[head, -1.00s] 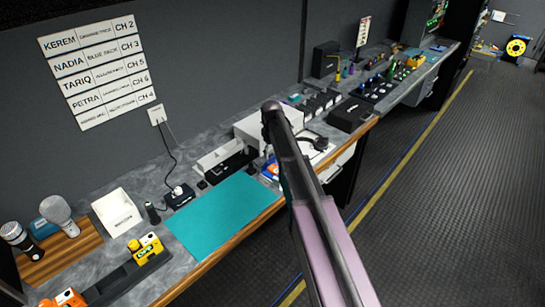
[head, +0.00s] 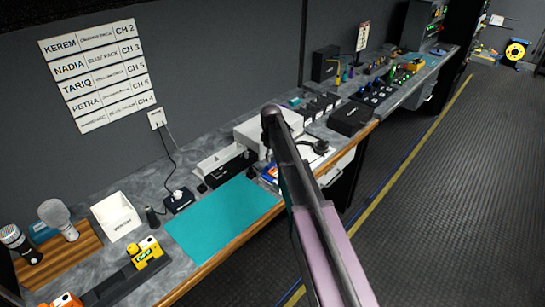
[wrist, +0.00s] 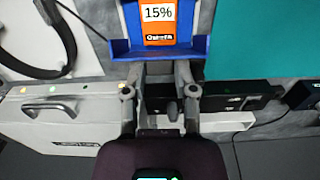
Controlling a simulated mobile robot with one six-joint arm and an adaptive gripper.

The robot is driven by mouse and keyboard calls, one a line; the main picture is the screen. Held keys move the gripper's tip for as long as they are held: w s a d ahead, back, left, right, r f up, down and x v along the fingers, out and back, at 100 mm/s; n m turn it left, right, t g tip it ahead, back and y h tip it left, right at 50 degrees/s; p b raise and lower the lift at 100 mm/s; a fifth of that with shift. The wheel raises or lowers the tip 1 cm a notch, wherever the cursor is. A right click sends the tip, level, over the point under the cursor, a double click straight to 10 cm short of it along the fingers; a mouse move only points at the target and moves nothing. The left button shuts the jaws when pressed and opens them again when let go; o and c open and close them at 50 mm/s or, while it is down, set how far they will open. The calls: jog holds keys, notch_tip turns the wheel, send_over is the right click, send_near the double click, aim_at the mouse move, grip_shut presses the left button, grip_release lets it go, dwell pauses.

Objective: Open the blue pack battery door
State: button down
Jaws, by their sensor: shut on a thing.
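The blue pack (wrist: 196,43) is at the top middle of the wrist view. Inside it shows an orange battery (wrist: 158,32) with a white "15%" label. A wide blue lip runs along the pack's near edge; I cannot tell whether it is the door or the body. My gripper (wrist: 160,72) is shut at this near edge, its fingers reaching up to the blue lip. The exact contact is hidden. In the head view, a small blue and orange patch of the pack (head: 269,172) shows left of my arm, which hides the gripper.
A teal mat (head: 222,216) lies left of the pack on the grey bench. A white case with a handle (wrist: 55,115), a black strip (wrist: 232,98) and headphones (head: 318,146) are close by. An open white box (head: 117,216) and microphones stand further left.

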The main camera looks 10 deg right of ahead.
jog(key=shift+w+a+g+h+b, duration=0.15)
jog(key=shift+w+a+g+h, duration=0.2)
jog(key=shift+w+g, duration=0.2)
jog(key=shift+w+a+g+h+b, duration=0.15)
jog(key=shift+w+a+g+h, duration=0.1)
jog(key=shift+w+g+h, duration=0.25)
jog(key=shift+w+a+g+h+b, duration=0.25)
jog(key=shift+g+h+b, duration=0.2)
jog(key=shift+g, duration=0.15)
jog(key=shift+w+a+g+h+b, duration=0.2)
jog(key=shift+g+h+b, duration=0.15)
jog(key=shift+g, duration=0.2)
jog(key=shift+c, duration=2)
grip_release()
